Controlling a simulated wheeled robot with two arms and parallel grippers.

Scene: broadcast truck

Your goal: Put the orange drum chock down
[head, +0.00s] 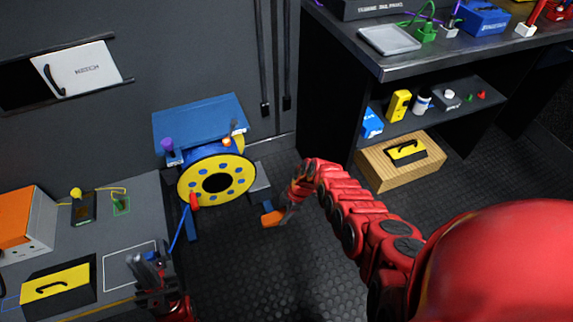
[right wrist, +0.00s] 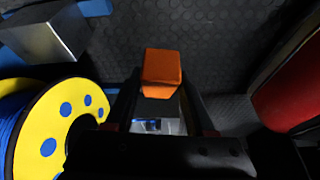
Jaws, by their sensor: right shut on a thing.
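The orange drum chock (head: 272,219) is at the tip of my right gripper (head: 287,207), low over the dark studded floor, to the right of the yellow-flanged cable drum (head: 238,167). In the right wrist view the chock (right wrist: 162,70) sticks out past the fingers of my right gripper (right wrist: 160,105), which are shut on it. I cannot tell whether its underside touches the floor. My left gripper (head: 150,268) is over the front right of the left bench, well away from the chock; its finger gap is unclear.
The drum stands in a blue frame (head: 200,118) against the wall, with a grey metal block (head: 260,183) at its right. A wooden crate (head: 375,172) is below the right bench. The left bench (head: 150,200) holds several items. Floor between is clear.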

